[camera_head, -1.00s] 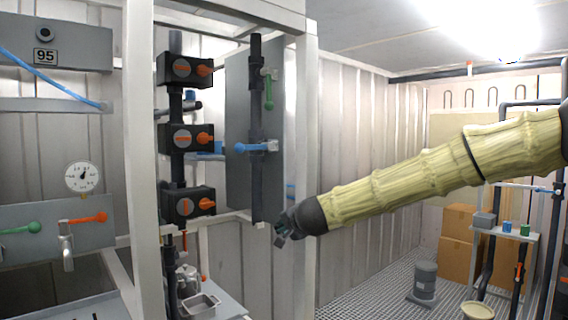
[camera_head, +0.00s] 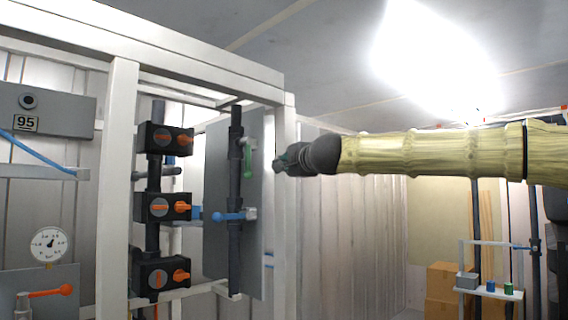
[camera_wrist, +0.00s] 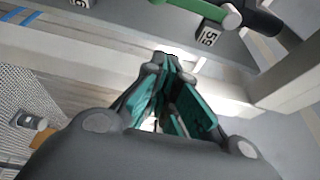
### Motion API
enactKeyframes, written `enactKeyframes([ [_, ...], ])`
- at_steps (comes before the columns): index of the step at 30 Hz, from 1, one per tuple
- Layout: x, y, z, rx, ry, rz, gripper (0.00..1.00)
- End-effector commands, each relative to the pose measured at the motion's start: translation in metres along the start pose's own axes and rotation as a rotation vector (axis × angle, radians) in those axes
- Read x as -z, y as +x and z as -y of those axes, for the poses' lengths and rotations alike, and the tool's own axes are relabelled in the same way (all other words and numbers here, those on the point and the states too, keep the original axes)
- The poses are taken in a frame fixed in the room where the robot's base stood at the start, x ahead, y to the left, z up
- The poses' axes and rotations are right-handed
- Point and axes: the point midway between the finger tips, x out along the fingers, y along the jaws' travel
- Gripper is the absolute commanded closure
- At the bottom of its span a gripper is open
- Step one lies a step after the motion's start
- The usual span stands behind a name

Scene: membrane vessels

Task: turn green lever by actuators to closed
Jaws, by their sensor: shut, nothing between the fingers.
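The green lever (camera_head: 248,158) by the actuators hangs downward from a valve on the dark vertical pipe, in front of a grey panel. A green bar (camera_wrist: 190,10), likely the same lever, shows at the top edge of the wrist view beside a numbered tag. My gripper (camera_head: 279,164) is at about the lever's height, to its right, by the white frame post, and apart from the lever. In the wrist view its green-padded fingers (camera_wrist: 170,66) are shut with nothing between them.
Black actuators with orange knobs (camera_head: 163,208) stack left of the lever. A blue lever (camera_head: 230,216) points left below it. The white frame post (camera_head: 286,220) stands between the lever and my arm's side. Boxes (camera_head: 445,281) and a small shelf (camera_head: 490,291) are at right.

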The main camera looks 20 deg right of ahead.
Motion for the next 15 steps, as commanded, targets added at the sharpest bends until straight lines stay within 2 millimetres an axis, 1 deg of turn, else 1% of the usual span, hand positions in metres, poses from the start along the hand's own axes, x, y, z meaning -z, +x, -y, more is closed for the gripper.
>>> enactKeyframes([
  [3,0.0,0.016,0.0,-0.002,0.0,0.0,1.0],
  [15,-0.001,0.062,0.0,-0.003,-0.001,0.0,1.0],
])
